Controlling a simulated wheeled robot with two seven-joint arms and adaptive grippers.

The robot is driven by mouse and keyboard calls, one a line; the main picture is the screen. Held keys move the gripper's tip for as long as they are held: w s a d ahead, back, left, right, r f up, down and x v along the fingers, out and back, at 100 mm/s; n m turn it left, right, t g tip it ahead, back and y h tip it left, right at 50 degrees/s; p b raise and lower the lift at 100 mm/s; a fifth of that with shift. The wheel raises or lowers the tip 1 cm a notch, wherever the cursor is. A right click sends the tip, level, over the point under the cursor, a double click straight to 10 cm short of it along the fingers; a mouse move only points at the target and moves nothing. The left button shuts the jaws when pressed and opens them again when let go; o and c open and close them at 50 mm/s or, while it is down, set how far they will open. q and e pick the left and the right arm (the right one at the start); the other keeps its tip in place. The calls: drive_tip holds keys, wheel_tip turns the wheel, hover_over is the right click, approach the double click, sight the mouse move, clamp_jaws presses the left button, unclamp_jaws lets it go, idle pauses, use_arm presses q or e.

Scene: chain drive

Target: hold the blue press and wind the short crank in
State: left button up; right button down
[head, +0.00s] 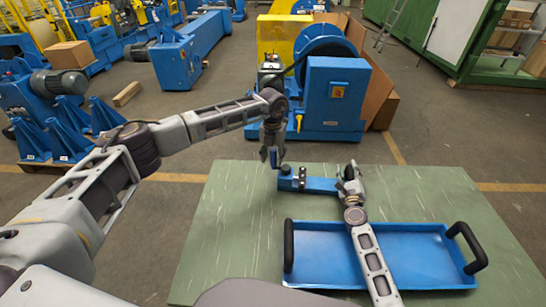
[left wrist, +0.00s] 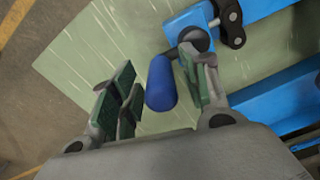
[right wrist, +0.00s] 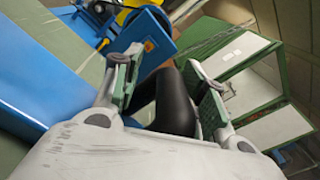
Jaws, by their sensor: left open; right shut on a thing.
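The blue press (head: 322,185) lies on the green table, with its left end near my left gripper. Its crank has a blue handle (left wrist: 161,84), and a dark chain link (left wrist: 232,24) sits by the crank at the press's end. My left gripper (head: 274,158) is open, with the blue handle between its fingers in the left wrist view; whether they touch it I cannot tell. My right gripper (head: 350,182) is shut on a black grip (right wrist: 175,103) at the right end of the press. The fingers partly hide that grip in the head view.
A blue tray (head: 325,283) with two black handles lies in front of the press, under my right arm. The green table top (head: 225,220) is clear on the left. Blue machines (head: 335,98) stand on the floor behind the table.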

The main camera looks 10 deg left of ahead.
use_arm(q)
drive_tip(key=shift+f, duration=0.2)
drive_tip(key=shift+c, duration=0.5)
clamp_jaws()
drive_tip(key=shift+w, duration=0.1)
